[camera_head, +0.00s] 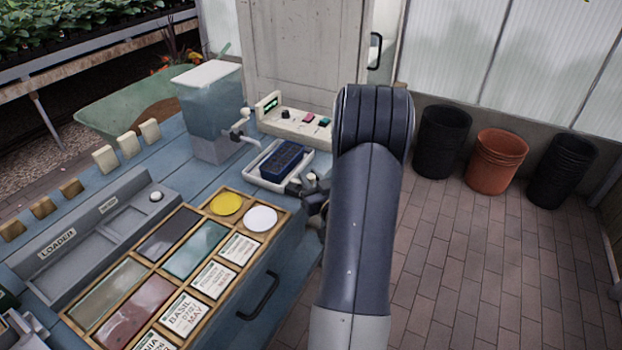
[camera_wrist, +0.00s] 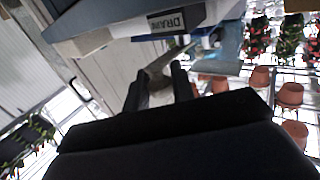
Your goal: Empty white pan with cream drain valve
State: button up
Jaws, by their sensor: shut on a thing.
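The white pan (camera_head: 254,164) sits on the blue bench in the head view, with a dark blue celled tray (camera_head: 284,157) in it. The cream drain valve (camera_head: 312,177) shows as a small pale knob at the pan's front right corner. My gripper (camera_head: 304,187) is there, mostly hidden by my arm. In the wrist view, my gripper's dark fingers (camera_wrist: 158,88) are shut on a pale piece (camera_wrist: 157,73), which appears to be the valve's handle. A label reading "DRAIN" (camera_wrist: 166,22) is just above it. The pan's water level cannot be made out.
A clear water tank (camera_head: 212,100) with a cream tap (camera_head: 241,122) stands left of the pan. A control box (camera_head: 292,121) is behind the pan. A wooden seed-packet tray (camera_head: 285,208) lies in front. Black and orange pots (camera_head: 497,161) stand on the open brick floor at right.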

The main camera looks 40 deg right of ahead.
jog(key=shift+a+f+m+h+b, duration=0.25)
jog(key=shift+m+h+b, duration=0.25)
jog(key=shift+b, duration=1)
jog(key=shift+s+a+r+m+g+h+b, duration=0.15)
jog(key=shift+r+m+g+h+b, duration=0.2)
jog(key=shift+h+b, duration=0.45)
jog(key=shift+f, duration=0.1)
jog(key=o, duration=0.9)
jog(key=shift+o, duration=0.2)
jog(key=b+v, duration=0.1)
jog(key=v, duration=1)
